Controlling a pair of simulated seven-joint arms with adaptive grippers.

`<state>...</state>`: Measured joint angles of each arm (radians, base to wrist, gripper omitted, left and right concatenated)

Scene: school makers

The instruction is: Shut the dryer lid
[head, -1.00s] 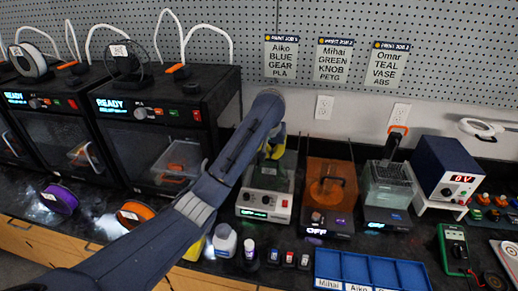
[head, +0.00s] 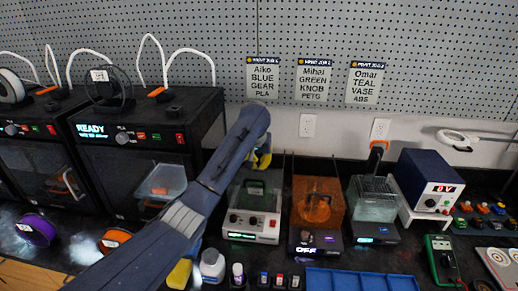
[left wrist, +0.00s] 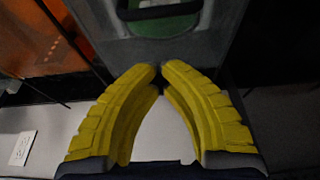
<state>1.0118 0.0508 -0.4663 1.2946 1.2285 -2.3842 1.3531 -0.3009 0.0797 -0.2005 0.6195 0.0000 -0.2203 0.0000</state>
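The dryer (head: 252,222) is a pale box with knobs and a lit green display, standing on the dark bench in the middle of the head view. Its grey lid part has a window with a green, handle-like shape; the lid's exact angle is unclear. In the left wrist view the grey panel (left wrist: 205,52) lies just beyond my fingertips. My left gripper (head: 262,158) has yellow fingers at the dryer's back edge, near the wall. In the left wrist view its fingertips (left wrist: 161,69) nearly meet, with nothing between them. Contact with the panel cannot be told. My right gripper is not in view.
An orange-lidded unit (head: 317,207) stands close to the right of the dryer. A printer (head: 120,135) stands to the left. A bottle (head: 212,266) and several small jars stand in front, beside a blue tray (head: 355,281). The pegboard wall is close behind.

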